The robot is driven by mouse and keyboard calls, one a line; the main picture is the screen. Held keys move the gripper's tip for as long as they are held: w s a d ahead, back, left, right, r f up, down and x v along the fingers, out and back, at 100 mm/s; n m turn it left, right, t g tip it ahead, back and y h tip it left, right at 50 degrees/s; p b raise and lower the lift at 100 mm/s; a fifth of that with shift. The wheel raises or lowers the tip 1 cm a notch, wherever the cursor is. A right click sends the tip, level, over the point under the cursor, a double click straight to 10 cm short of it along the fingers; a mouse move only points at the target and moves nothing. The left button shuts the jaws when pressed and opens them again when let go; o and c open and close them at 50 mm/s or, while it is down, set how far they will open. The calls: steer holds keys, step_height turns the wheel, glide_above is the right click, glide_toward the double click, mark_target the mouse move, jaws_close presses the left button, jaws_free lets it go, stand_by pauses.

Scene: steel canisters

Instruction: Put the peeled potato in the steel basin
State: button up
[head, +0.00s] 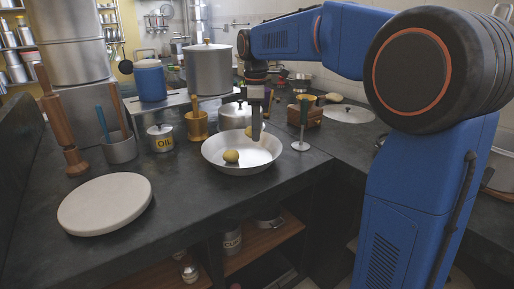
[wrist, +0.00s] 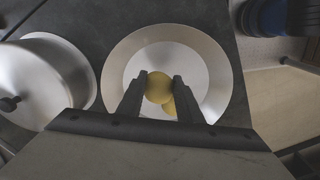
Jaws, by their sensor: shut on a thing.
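The steel basin (head: 268,160) is a wide, shallow pan on the dark counter; its rim also shows in the wrist view (wrist: 226,62). My gripper (head: 256,132) is over the basin, pointing down. In the wrist view its fingers (wrist: 159,90) are shut on a yellow potato (wrist: 158,84), which shows only as a small part beside the finger in the head view (head: 249,131). A second yellow potato (head: 231,156) lies in the basin, partly hidden behind the held one in the wrist view (wrist: 170,107). I cannot tell whether the held potato touches the basin.
A round pale board (head: 105,203) lies at the front left. An oil canister (head: 161,138), a brass holder (head: 198,128) and a lidded steel pot (head: 233,115) stand around the basin. A goblet-like stand (head: 302,125) is at its right. Counter between board and basin is clear.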

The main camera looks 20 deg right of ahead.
mark_target(255, 155)
steer(key=shift+a+f, duration=0.1)
steer(key=shift+f, duration=2.85)
steer(key=shift+f, duration=0.1)
steer(key=o, duration=1.2)
step_height(255, 155, up, 12)
steer(key=shift+r, duration=0.1)
steer(key=s+d+f+m+t, duration=0.1)
steer(key=s+d+f+m, duration=0.2)
steer(key=s, duration=0.6)
steer(key=s+d+f+m+t, duration=0.15)
steer(key=s+f+m, duration=0.3)
steer(key=s, duration=0.55)
steer(key=s+d+f+m+t, duration=0.1)
steer(key=s+f+m+t, duration=0.1)
steer(key=s+f+m, duration=0.5)
steer(key=s+f, duration=0.5)
steer(key=s, duration=0.2)
steer(key=shift+s+d+f, duration=0.25)
steer(key=shift+d+f, duration=0.05)
steer(key=shift+f, duration=0.1)
